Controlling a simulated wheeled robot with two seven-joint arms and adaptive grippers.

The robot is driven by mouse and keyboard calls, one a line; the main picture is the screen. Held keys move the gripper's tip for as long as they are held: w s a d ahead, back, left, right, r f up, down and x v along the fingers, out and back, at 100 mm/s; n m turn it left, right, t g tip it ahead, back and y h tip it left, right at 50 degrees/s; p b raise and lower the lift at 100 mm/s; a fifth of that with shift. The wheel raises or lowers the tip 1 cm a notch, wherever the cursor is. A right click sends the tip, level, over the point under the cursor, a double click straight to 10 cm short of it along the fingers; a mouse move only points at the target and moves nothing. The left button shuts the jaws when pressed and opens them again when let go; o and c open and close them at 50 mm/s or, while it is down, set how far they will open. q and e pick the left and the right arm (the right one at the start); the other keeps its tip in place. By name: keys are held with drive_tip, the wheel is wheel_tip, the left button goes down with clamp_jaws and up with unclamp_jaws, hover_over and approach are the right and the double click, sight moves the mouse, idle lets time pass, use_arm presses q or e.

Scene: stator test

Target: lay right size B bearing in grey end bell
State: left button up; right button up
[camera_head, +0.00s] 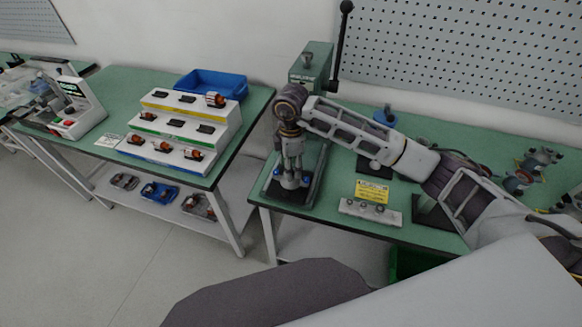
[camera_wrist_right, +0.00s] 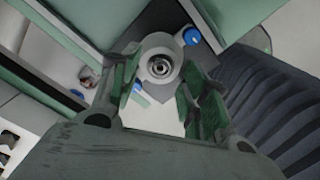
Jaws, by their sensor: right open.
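In the right wrist view a round light grey part, which looks like the grey end bell (camera_wrist_right: 150,44), lies on a dark plate between blue knobs. A small metal ring with a dark centre, like a bearing (camera_wrist_right: 160,67), shows at its middle; I cannot tell how deep it sits. My right gripper (camera_wrist_right: 160,92) is open above it, its fingers apart on either side and empty. In the head view my right gripper (camera_head: 291,178) points down over the press base, and it hides most of the end bell. My left gripper is not in view.
The green press (camera_head: 309,66) with its dark lever stands behind my right gripper. A white block (camera_head: 370,211) with small metal parts and a yellow label lies to the right. A stepped rack (camera_head: 190,122) and a blue bin (camera_head: 212,83) stand on the left table.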

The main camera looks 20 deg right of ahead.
wheel_tip(320, 180, up, 11)
idle(0.6)
drive_tip(key=shift+f, duration=0.1)
idle(0.8)
